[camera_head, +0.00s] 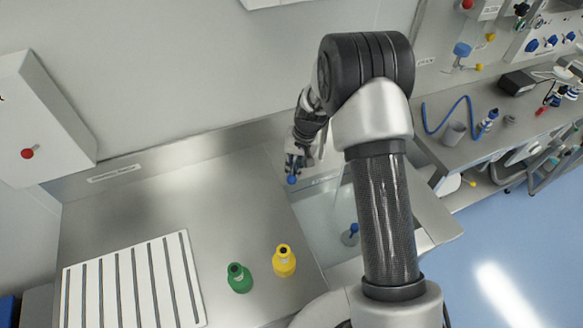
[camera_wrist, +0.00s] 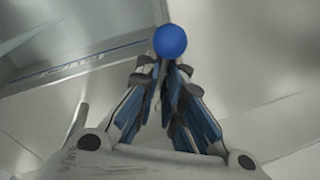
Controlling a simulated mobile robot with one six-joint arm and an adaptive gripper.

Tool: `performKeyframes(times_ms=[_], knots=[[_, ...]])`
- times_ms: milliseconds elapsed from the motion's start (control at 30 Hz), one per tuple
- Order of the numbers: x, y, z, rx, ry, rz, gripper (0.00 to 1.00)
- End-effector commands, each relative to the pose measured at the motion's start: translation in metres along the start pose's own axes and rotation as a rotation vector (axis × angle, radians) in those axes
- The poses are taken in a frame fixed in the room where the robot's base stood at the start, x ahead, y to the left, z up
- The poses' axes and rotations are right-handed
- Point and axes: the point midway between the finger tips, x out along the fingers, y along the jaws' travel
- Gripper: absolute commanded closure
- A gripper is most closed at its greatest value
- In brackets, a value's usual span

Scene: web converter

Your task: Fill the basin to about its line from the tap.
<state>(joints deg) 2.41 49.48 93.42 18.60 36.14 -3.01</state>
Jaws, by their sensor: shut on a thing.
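My gripper (camera_head: 296,165) points down at the back left edge of the sunken basin (camera_head: 318,220), and its fingers are shut on a round blue knob (camera_head: 291,180). In the wrist view the blue knob (camera_wrist: 170,41) sits at the tips of my gripper (camera_wrist: 165,68). Whether it is the tap's handle I cannot tell. My arm hides the tap's spout and much of the basin. A pale streak shows beside my arm over the basin; I cannot tell if it is water. A thin blue line (camera_wrist: 95,59) with small marks runs along a wall in the wrist view. The water level is unclear.
A green bottle (camera_head: 239,278) and a yellow bottle (camera_head: 284,261) stand on the steel counter left of the basin. A white slotted rack (camera_head: 132,283) lies farther left. A small blue-topped item (camera_head: 351,234) is at the basin, by my arm. The counter's middle is clear.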

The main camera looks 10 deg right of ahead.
Motion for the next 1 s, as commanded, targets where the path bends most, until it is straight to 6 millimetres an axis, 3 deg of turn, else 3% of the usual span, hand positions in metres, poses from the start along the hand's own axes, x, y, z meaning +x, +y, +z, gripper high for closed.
performKeyframes(times_ms=[500,1000], knots=[[-0.002,0.022,-0.003,-0.322,-0.071,-0.001,1.0],[-0.004,0.028,-0.006,-0.427,-0.093,0.0,1.0]])
